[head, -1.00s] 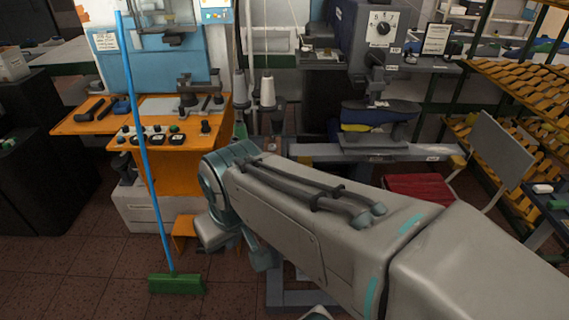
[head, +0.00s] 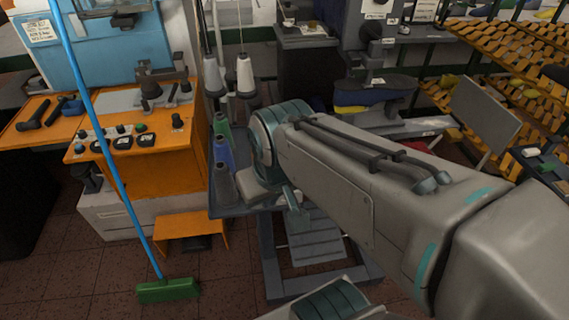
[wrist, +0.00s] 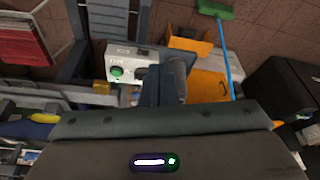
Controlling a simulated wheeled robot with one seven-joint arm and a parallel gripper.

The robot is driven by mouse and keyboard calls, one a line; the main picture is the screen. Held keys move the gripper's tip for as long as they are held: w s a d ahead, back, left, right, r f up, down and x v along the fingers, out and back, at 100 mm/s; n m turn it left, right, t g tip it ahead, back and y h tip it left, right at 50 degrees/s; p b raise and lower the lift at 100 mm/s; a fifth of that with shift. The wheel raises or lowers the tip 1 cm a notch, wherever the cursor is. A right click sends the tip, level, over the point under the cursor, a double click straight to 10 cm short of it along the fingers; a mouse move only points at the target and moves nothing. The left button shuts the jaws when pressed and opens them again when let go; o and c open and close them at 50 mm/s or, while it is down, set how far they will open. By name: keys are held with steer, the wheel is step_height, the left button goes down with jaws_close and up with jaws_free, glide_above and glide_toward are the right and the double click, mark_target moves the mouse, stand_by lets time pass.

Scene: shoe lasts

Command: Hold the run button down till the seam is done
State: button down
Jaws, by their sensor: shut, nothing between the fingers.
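A pale box labelled RUN (wrist: 122,62) shows in the wrist view, left of my fingers. A green button (wrist: 117,73) sits on its face, with a darker round part (wrist: 139,73) beside it. My gripper (wrist: 166,74) is shut and empty, its dark fingers pointing up in the picture, just right of the box. In that picture the fingers stand apart from the green button, and I see no contact with it. In the head view, my arm hides the gripper, and I cannot make out the RUN box there.
Thread cones (head: 246,76) stand left of my arm. An orange machine (head: 160,165) with its own knobs stands at the left, an orange step (head: 192,228) before it. A blue-handled broom (head: 168,290) stands in front. A chair (head: 484,112) and shoe racks (head: 510,75) are at the right.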

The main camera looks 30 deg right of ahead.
steer(key=w+d+f+m+t+y+b, duration=0.2)
steer(key=w+d+f+m, duration=0.1)
steer(key=w+d+m, duration=0.4)
steer(key=w+d+f+m+t+y+b, duration=0.1)
steer(key=w+d+f+m+t, duration=0.1)
steer(key=w+d+f+m, duration=0.2)
steer(key=w+d+m, duration=0.3)
steer(key=w+m, duration=0.4)
steer(key=m, duration=0.4)
steer(key=shift+w+d+t+y+b, duration=0.15)
steer(key=shift+d+t+y+b, duration=0.15)
steer(key=shift+t+y+b, duration=0.1)
step_height(320, 180, down, 9)
steer(key=b, duration=0.7)
steer(key=shift+r, duration=0.1)
stand_by(0.5)
steer(key=shift+f+b, duration=0.45)
steer(key=shift+b, duration=0.25)
